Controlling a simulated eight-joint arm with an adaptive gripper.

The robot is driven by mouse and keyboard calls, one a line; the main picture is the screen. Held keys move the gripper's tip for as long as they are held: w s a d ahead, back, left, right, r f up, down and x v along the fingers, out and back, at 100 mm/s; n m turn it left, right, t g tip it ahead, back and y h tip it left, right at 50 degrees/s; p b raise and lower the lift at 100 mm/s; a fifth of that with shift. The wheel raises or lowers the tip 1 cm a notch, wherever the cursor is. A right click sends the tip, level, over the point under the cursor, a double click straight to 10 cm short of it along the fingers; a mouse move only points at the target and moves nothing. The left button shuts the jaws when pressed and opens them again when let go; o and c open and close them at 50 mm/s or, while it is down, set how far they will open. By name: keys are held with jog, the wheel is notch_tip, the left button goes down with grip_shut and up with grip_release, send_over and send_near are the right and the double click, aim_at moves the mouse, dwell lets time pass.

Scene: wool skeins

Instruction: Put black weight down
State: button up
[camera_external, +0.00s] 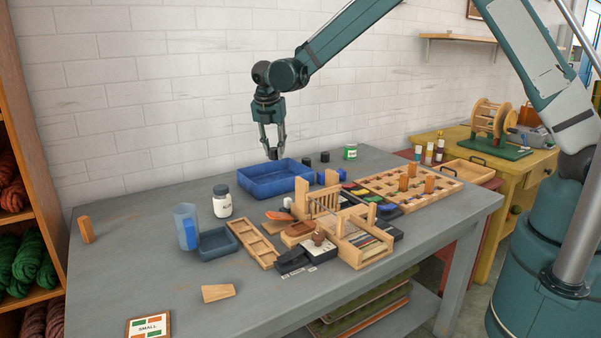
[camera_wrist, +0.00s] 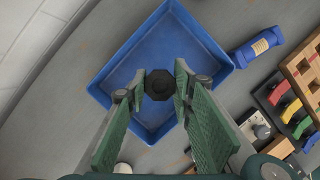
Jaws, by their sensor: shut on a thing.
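My gripper (camera_external: 272,152) hangs over the back of the blue tray (camera_external: 262,188). It is shut on a black weight (camera_wrist: 160,84), which shows as a dark faceted knob between the green-padded fingers in the wrist view. In that view the blue tray (camera_wrist: 117,72) lies below the weight, and its bare floor surrounds it. Two other small black cylinders, one nearer (camera_external: 306,162) and one farther (camera_external: 325,157), stand on the table right of the tray.
A green-labelled tin (camera_external: 350,152) stands behind the wooden grid rack (camera_external: 435,188). A white jar (camera_external: 222,203) and a blue jug (camera_external: 186,228) stand left of the tray. A small wooden loom (camera_external: 318,203) is close in front. The table's left side is mostly clear.

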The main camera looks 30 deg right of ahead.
aim_at(273, 159)
jog(key=shift+f+b, duration=0.4)
jog(key=shift+f, duration=2.7)
jog(key=shift+f+b, duration=0.3)
jog(key=shift+f, duration=1.6)
jog(key=shift+f, duration=0.15)
jog(key=o, duration=1.1)
jog(key=p+v, duration=0.1)
jog(key=v, duration=1.1)
